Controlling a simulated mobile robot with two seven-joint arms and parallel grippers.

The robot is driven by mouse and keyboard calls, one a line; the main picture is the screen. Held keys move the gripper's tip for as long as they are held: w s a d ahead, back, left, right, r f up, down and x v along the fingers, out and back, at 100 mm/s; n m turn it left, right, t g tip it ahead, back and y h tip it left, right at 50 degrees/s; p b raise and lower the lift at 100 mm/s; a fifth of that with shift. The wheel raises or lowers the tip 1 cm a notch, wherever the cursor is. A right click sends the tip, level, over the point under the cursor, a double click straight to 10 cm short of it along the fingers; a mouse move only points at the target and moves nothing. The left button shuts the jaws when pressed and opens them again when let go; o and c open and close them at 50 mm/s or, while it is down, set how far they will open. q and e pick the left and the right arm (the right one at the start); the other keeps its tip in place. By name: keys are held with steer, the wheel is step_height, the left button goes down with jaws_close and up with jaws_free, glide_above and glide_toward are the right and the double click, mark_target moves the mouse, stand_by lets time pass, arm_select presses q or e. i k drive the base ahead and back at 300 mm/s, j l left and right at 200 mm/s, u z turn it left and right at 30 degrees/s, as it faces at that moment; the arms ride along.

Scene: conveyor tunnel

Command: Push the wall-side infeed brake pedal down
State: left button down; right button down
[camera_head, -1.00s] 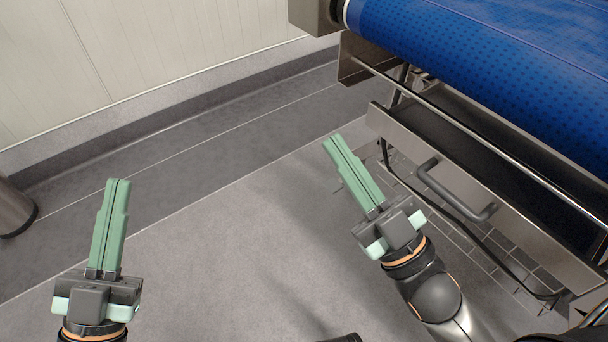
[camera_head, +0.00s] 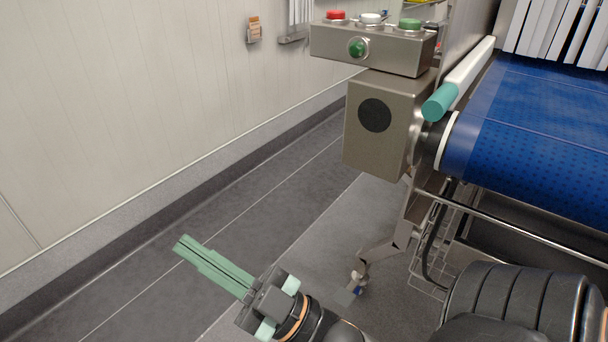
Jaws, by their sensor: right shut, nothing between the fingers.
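A low metal arm (camera_head: 378,252) on the conveyor's wall-side leg slants down to a small grey plate (camera_head: 345,296) near the floor. My right gripper (camera_head: 182,244) has green fingers, shut and empty. They point left toward the wall, over the dark floor strip, apart from the plate and the conveyor. My left gripper is out of the picture.
The blue conveyor belt (camera_head: 535,135) is at right, with a teal-ended white bar (camera_head: 470,80) along its edge. A steel box (camera_head: 365,140) under a button panel (camera_head: 370,48) stands at its end. The wall (camera_head: 120,110) is at left. The floor strip (camera_head: 150,275) between is clear.

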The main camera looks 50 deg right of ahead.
mark_target(345, 298)
steer(key=i+z, duration=0.15)
steer(key=i, duration=0.25)
steer(key=i+j+z, duration=0.2)
steer(key=i, duration=0.2)
steer(key=i+j+z, duration=0.15)
steer(key=i, duration=0.25)
steer(key=i+z, duration=0.2)
steer(key=z, duration=0.25)
steer(key=i+z, duration=0.15)
steer(key=z, duration=0.3)
steer(key=i+j+z, duration=0.15)
steer(key=z, duration=0.35)
steer(key=i+j+z, duration=0.1)
steer(key=z, duration=0.3)
steer(key=i+j+z, duration=0.15)
steer(key=z, duration=0.25)
steer(key=i+j+z, duration=0.15)
steer(key=z, duration=0.3)
steer(key=i+j+z, duration=0.15)
steer(key=i, duration=0.2)
steer(key=i+j+z, duration=0.2)
steer(key=i, duration=0.15)
